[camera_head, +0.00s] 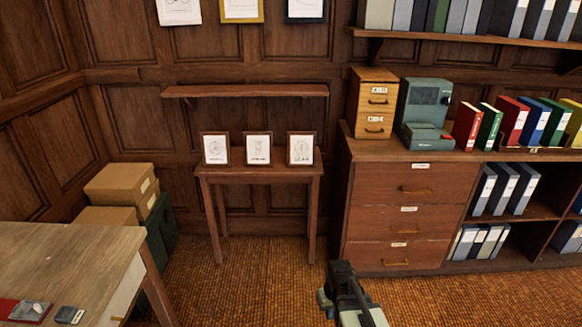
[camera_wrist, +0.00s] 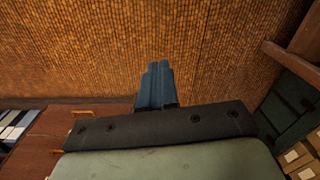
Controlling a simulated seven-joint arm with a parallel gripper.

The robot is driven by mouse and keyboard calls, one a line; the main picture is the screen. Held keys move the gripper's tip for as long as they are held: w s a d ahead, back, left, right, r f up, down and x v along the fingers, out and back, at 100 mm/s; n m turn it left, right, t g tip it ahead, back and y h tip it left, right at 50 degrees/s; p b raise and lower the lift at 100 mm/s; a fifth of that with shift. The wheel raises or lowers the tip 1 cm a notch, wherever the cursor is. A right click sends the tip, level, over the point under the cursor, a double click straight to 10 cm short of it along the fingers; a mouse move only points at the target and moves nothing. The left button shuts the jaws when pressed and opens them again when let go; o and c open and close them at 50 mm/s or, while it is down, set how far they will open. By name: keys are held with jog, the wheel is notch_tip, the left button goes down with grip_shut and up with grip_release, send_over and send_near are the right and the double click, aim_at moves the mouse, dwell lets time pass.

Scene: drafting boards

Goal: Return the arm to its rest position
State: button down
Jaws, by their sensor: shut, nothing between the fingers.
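My arm reaches up from the bottom edge of the head view, a little right of the middle, over the bare floor. In the wrist view my gripper (camera_wrist: 156,84) shows as dark blue-grey fingers close together at the centre. They are shut with nothing between them. Only floor shows beyond them. The fingertips are hard to make out in the head view. My gripper touches nothing that I can see.
A small table (camera_head: 258,172) with three framed drawings stands against the wall. A drawer cabinet (camera_head: 398,218) is to its right, bearing a wooden box and binders. A desk (camera_head: 60,262) is at the lower left, boxes (camera_head: 120,184) behind it. The woven floor (camera_head: 245,290) between is clear.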

jog(key=s+d+f+m, duration=0.2)
jog(key=s+d, duration=0.1)
jog(key=d, duration=0.2)
jog(key=s+f+g, duration=0.3)
jog(key=s+f, duration=0.6)
jog(key=s, duration=0.5)
jog(key=s+f+g, duration=0.3)
jog(key=s+f, duration=0.7)
jog(key=s, duration=0.5)
jog(key=shift+s+a+g, duration=0.15)
jog(key=shift+a+g, duration=0.15)
jog(key=shift+g, duration=0.1)
jog(key=shift+f, duration=0.1)
